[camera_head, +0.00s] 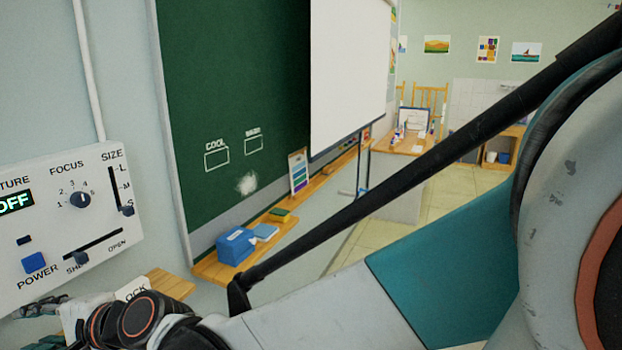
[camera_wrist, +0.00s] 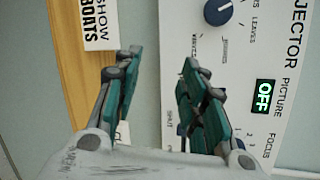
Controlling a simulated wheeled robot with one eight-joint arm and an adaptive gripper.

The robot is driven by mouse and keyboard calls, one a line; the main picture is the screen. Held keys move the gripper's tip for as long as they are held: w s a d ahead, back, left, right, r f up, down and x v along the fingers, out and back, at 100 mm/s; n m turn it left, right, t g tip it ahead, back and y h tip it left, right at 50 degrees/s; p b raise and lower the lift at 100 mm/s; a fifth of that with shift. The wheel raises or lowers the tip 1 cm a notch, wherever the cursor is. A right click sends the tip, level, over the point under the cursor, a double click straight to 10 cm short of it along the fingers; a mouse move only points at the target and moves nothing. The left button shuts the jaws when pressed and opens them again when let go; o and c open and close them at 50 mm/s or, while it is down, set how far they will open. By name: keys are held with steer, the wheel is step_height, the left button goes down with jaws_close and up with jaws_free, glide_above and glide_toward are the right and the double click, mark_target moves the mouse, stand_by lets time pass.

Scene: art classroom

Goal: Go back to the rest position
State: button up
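My gripper (camera_wrist: 161,72) is open in the wrist view. Its two teal fingers stand apart with nothing between them. Behind them are the pale wall and the edge of the white projector panel (camera_wrist: 268,30). In the head view my gripper (camera_head: 42,306) is at the lower left, partly cut off, just below the panel (camera_head: 100,200). The panel's green display (camera_head: 15,203) reads OFF. A dark picture knob (camera_wrist: 222,11) shows in the wrist view. I cannot tell whether any finger touches the panel.
A wooden ledge (camera_head: 208,270) under the green chalkboard (camera_head: 230,90) holds a blue box (camera_head: 236,246). A wooden strip (camera_wrist: 66,50) with a "SHOW BOATS" label (camera_wrist: 100,24) is left of my fingers. A desk (camera_head: 400,150) stands farther back, with open floor (camera_head: 460,190) beside it.

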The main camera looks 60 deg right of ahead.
steer(key=s+d+f+n+g+h, duration=0.2)
steer(key=s+f+n+g, duration=0.1)
steer(key=s+n, duration=0.6)
steer(key=s+d+f+n+g+h+b, duration=0.1)
steer(key=s+f+n+g, duration=0.3)
steer(key=s+n, duration=0.5)
steer(key=shift+d+f+h, duration=0.55)
steer(key=shift+f+h, duration=0.1)
steer(key=shift+h, duration=0.15)
stand_by(0.3)
steer(key=shift+c, duration=0.6)
steer(key=shift+d, duration=0.15)
